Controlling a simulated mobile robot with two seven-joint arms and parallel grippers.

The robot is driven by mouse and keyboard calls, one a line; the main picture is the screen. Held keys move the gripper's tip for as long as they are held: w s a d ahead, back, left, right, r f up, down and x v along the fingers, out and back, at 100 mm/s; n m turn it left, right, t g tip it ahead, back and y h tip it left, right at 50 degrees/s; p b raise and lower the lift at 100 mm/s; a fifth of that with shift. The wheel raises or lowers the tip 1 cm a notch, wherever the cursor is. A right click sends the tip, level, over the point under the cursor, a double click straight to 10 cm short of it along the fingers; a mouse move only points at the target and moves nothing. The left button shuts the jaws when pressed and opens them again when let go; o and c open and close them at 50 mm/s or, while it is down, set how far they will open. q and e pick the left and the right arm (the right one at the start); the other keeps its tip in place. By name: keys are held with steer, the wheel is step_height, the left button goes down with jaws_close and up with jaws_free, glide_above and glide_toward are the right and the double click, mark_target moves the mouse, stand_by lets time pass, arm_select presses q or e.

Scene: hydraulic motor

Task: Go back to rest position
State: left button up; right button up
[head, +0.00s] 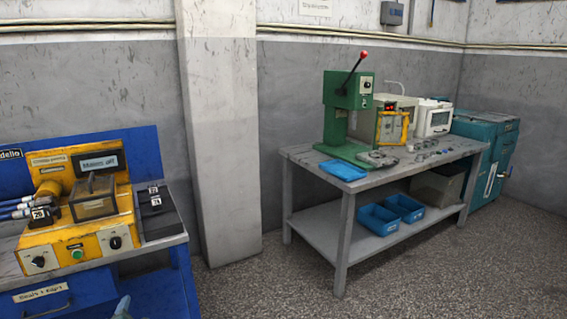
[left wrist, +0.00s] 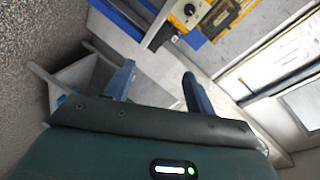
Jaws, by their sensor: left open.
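My left gripper (left wrist: 159,69) shows in the left wrist view with its two blue-grey fingers apart and nothing between them. The yellow machine (left wrist: 190,14) is beyond the fingers at the top of that view, clear of them. In the head view a small pale teal tip (head: 122,307) at the bottom edge may be part of my left gripper; its rest is out of frame. My right gripper is in neither view.
The yellow test unit (head: 76,250) stands on a blue workbench (head: 160,250) at left. A grey table (head: 345,205) at right carries a green press (head: 345,110), a blue tray (head: 343,170) and metal parts. Blue bins (head: 378,219) sit on its shelf. Speckled floor (head: 270,285) between is clear.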

arm_select(q)
steer(key=s+d+f+n+g+h, duration=0.1)
steer(key=s+d+f+n+h, duration=0.2)
steer(key=s+d, duration=0.6)
steer(key=s+d+f+n+g+h+p, duration=0.1)
steer(key=s+d+f+n+g+h, duration=0.1)
steer(key=s+d+f+h, duration=0.3)
steer(key=s+d+f, duration=0.1)
steer(key=s+d, duration=0.3)
steer(key=s, duration=0.6)
steer(key=shift+d+f+n+g+h, duration=0.25)
steer(key=shift+d+n+g+h, duration=0.05)
steer(key=shift+d+n+h, duration=0.1)
